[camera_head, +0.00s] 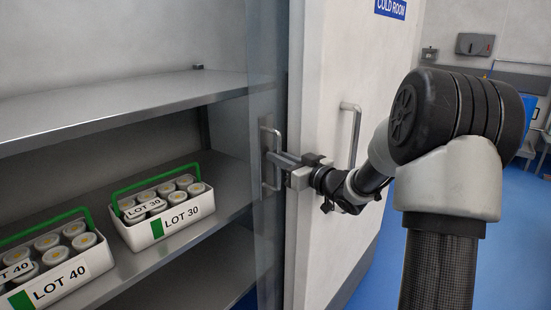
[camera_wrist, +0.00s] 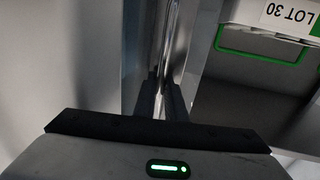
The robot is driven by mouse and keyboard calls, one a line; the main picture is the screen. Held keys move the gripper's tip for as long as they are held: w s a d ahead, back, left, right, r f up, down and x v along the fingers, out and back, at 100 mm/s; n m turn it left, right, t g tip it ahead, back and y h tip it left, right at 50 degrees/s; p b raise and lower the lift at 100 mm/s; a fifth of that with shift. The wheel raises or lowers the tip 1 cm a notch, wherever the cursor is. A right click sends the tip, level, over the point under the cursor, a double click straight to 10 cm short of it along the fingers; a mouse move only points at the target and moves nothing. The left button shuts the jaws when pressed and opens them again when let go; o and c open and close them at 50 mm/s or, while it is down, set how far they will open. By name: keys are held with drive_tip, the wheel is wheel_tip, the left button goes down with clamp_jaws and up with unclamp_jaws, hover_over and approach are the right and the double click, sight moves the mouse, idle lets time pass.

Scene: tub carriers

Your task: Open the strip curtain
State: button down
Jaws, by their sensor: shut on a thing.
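The strip curtain (camera_head: 264,80) is a clear, see-through panel at the right side of the shelf opening, with a vertical metal handle (camera_head: 266,140) on it. My gripper (camera_head: 275,158) is at this handle, with its fingers shut around the bar. In the wrist view the shiny handle bar (camera_wrist: 171,50) runs down between the two dark fingers (camera_wrist: 163,100). The curtain is gathered at the right, and the shelves to its left show uncovered. The fingertips are partly hidden by the bar and the curtain edge.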

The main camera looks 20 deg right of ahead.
drive_tip(key=c, duration=1.8)
unclamp_jaws()
drive_tip(key=shift+s, duration=0.15)
drive_tip(key=p+v, duration=0.1)
drive_tip(key=v, duration=1.6)
drive_tip(key=shift+s+r, duration=0.1)
drive_tip(key=shift+s, duration=0.05)
